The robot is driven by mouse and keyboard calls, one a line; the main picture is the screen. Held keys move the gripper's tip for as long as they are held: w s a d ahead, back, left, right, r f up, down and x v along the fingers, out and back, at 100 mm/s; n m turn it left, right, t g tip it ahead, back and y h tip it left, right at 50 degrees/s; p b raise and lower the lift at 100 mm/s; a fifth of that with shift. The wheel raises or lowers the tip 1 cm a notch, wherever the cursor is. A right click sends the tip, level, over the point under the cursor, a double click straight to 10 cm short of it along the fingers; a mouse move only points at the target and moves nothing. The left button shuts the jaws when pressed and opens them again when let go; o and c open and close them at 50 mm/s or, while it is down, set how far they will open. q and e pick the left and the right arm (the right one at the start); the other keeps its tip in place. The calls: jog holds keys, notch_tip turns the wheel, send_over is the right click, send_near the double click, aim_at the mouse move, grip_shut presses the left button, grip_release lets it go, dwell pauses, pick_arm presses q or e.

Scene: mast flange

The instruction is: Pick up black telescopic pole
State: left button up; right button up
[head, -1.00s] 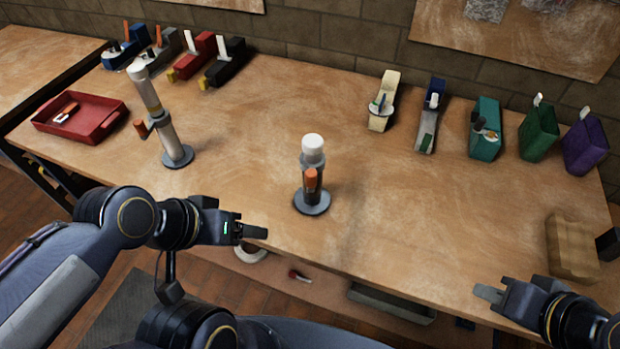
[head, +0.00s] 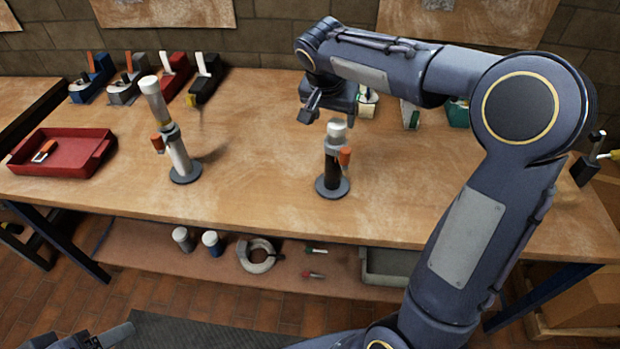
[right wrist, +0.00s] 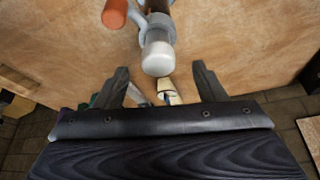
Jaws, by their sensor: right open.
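The black telescopic pole (head: 331,173) stands upright on a round grey base on the workbench. It has a white cap and an orange lever at its collar. My right gripper (head: 310,108) is above and slightly behind the pole's top in the head view, fingers pointing down. In the right wrist view the open, empty jaws (right wrist: 162,84) face the pole's white cap (right wrist: 157,57), which lies beyond the fingertips and not clearly between them. The orange lever (right wrist: 115,12) shows at the upper left. Part of my left gripper (head: 112,337) shows at the bottom left; its jaws are unclear.
A white telescopic pole (head: 178,155) stands to the left, also with an orange lever. A red tray (head: 88,168) is at the far left. Several coloured holders (head: 205,85) line the back. My right arm hides much of the bench's right side. Bench between the poles is clear.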

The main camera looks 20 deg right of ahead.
aim_at(336, 124)
jog(key=x, duration=0.2)
jog(key=p+x, duration=0.1)
jog(key=x, duration=0.3)
jog(key=shift+w+d+f, duration=0.2)
jog(key=shift+d, duration=0.2)
grip_shut()
